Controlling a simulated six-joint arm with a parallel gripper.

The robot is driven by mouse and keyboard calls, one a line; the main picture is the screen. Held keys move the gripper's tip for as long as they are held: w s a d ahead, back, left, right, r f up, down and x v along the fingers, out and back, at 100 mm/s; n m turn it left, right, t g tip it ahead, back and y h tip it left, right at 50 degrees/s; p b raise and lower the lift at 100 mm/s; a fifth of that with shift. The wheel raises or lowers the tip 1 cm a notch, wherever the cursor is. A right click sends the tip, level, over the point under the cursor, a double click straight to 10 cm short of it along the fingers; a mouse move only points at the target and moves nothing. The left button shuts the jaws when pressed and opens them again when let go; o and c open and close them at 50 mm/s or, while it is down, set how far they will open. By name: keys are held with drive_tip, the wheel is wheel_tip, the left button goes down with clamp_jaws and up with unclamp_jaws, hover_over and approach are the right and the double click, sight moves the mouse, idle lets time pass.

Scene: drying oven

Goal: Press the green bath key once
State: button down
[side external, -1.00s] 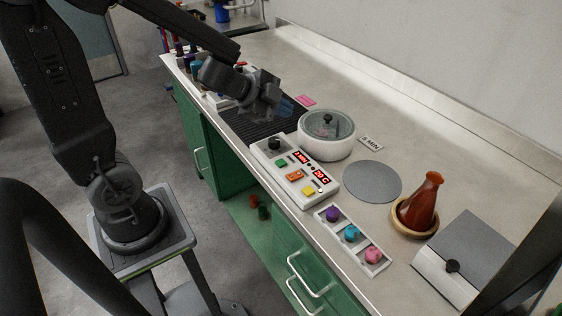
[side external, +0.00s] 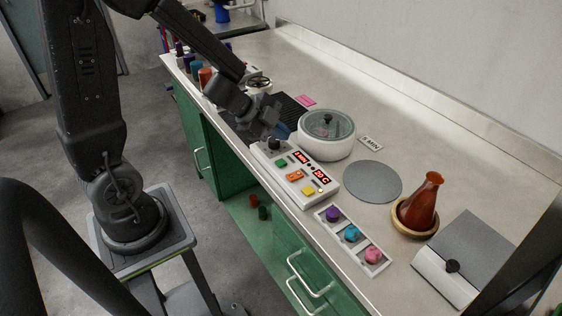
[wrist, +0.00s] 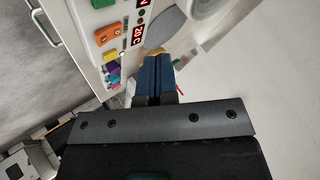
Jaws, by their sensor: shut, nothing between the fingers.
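The green key (side external: 281,163) is on the white control panel (side external: 273,180), behind the orange key (side external: 295,175) and the yellow key (side external: 308,190). In the wrist view the green key (wrist: 102,3) is at the top edge, partly cut off, with the orange key (wrist: 107,34) below it. My gripper (side external: 284,131) points down near the panel's far end, by the black knob (side external: 274,144), apart from the green key. Its blue fingertips are together and empty; they also show in the wrist view (wrist: 155,68). The panel has red lit displays (side external: 320,175).
A round white bath with a glass lid (side external: 326,150) stands right beside the panel. A grey disc (side external: 372,182), an amber flask (side external: 425,200) and a tray of coloured knobs (side external: 340,224) lie nearer.

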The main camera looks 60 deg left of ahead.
sight(281, 163)
drive_tip(key=shift+f, duration=2.95)
drive_tip(key=shift+f, duration=0.1)
drive_tip(key=shift+f, duration=0.3)
drive_tip(key=shift+f, duration=0.45)
drive_tip(key=shift+r, duration=0.15)
idle(0.4)
drive_tip(key=shift+r, duration=0.75)
drive_tip(key=shift+r, duration=2.5)
